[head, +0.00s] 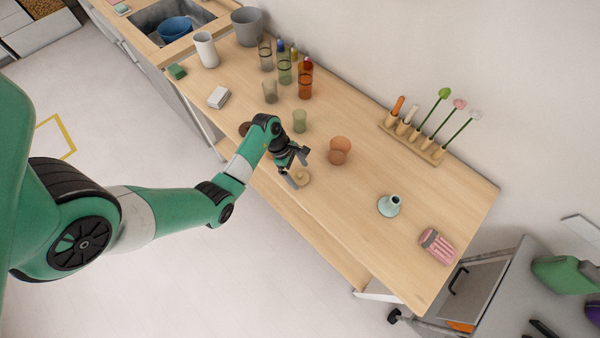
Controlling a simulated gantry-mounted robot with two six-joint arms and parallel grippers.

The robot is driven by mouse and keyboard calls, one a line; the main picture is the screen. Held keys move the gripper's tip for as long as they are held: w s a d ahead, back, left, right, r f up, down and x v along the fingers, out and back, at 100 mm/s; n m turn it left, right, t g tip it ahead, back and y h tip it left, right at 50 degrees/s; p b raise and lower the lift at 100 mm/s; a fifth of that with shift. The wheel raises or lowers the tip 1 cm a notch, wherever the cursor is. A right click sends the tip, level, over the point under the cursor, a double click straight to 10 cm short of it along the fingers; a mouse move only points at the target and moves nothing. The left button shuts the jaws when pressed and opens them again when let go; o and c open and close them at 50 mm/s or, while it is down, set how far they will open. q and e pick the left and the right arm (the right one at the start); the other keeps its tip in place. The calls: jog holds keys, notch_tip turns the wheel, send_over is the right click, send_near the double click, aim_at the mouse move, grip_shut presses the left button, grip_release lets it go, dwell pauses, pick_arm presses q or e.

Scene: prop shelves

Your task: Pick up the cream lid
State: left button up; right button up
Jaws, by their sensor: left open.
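The cream lid (301,177) is a small round tan piece lying on the wooden table (345,220) near its front edge. My left gripper (298,168) is open and sits right over the lid, with its fingers pointing down toward it. The fingers cover part of the lid, and I cannot tell whether they touch it. My right gripper does not show.
A terracotta pot (340,150) stands just right of the gripper, and a green glass (300,121) stands behind it. A dark brown round thing (244,128) is partly behind my arm. A pale teal vase (389,206) stands farther right.

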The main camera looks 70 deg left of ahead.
pick_arm(q)
jog(key=shift+x, duration=0.8)
jog(key=shift+r, duration=0.1)
jog(key=c, duration=1.2)
jog(key=shift+a+r, duration=0.1)
jog(key=shift+r, duration=0.5)
jog(key=r, duration=0.1)
jog(key=r+p, duration=0.2)
jog(key=shift+s+d, duration=0.1)
jog(key=shift+d, duration=0.15)
jog(key=s+d+r+p, duration=0.1)
jog(key=s+d+r, duration=0.1)
jog(key=d+r, duration=0.1)
jog(key=s+d+r+p, duration=0.2)
jog(key=d+r, duration=0.1)
jog(key=d, duration=0.2)
jog(key=s+d+r+p, duration=0.1)
jog(key=s+d+r, duration=0.1)
jog(key=d, duration=0.2)
jog(key=shift+r, duration=0.4)
